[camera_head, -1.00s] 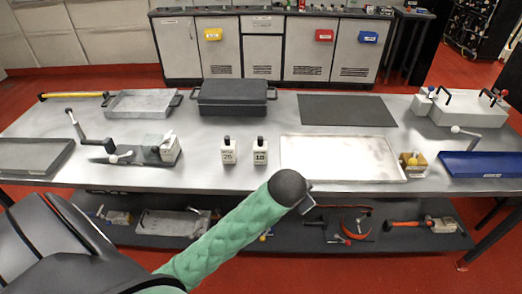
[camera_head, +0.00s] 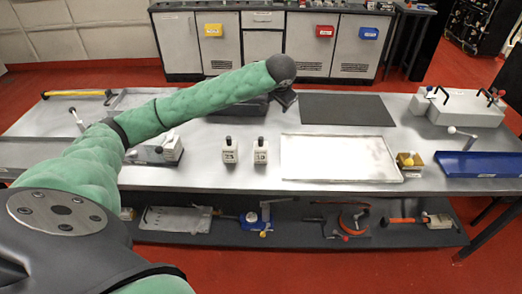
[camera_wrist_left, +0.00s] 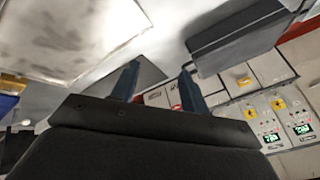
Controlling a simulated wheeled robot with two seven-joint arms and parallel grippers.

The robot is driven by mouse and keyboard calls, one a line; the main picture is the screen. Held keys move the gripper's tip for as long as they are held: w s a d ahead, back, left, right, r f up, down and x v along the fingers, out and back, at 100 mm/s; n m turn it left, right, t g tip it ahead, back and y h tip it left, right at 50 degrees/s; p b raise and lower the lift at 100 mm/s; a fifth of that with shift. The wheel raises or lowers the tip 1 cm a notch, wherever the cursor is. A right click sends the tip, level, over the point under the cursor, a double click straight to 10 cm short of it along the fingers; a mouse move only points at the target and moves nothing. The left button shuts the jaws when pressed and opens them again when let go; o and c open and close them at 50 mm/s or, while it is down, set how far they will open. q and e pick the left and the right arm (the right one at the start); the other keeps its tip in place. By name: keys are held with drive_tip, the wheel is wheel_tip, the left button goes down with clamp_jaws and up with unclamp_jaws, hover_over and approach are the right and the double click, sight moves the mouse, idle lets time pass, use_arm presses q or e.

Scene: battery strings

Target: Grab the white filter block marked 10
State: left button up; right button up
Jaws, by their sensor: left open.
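The white filter block marked 10 (camera_head: 261,155) stands upright on the grey table with a dark knob on top. A similar white block marked 25 (camera_head: 229,155) stands just to its left, with a small gap between them. My left gripper (camera_head: 287,98) is raised above the back of the table, beyond the blocks and clear of them. In the left wrist view its two fingers (camera_wrist_left: 159,84) are apart with nothing between them. The blocks do not show clearly in that view. My right gripper is out of view.
A pale tray (camera_head: 340,177) lies right of the blocks, and a dark mat (camera_head: 347,109) lies behind it. A dark case (camera_head: 245,108) is partly hidden behind my left arm. A blue tray (camera_head: 480,163) sits at the right. The table in front of the blocks is clear.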

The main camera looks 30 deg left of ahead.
use_arm(q)
drive_tip(key=s+a+f+n+g, duration=0.1)
drive_tip(key=a+f+n+g, duration=0.15)
drive_tip(key=a+n, duration=0.2)
drive_tip(key=n+g+h, duration=0.3)
drive_tip(key=n, duration=0.5)
hover_over(261, 138)
drive_tip(key=a, duration=0.1)
drive_tip(key=shift+m, duration=0.25)
drive_tip(key=f, duration=0.5)
drive_tip(key=shift+w, duration=0.2)
drive_tip(key=n, duration=0.3)
drive_tip(key=shift+s+d+f+n, duration=0.1)
drive_tip(key=shift+s+d+n, duration=0.1)
drive_tip(key=shift+n, duration=0.1)
drive_tip(key=shift+f+p, duration=0.55)
drive_tip(key=shift+f, duration=0.7)
drive_tip(key=f, duration=0.1)
drive_tip(key=f+p, duration=0.2)
drive_tip(key=shift+d+f, duration=0.25)
drive_tip(key=shift+f, duration=0.85)
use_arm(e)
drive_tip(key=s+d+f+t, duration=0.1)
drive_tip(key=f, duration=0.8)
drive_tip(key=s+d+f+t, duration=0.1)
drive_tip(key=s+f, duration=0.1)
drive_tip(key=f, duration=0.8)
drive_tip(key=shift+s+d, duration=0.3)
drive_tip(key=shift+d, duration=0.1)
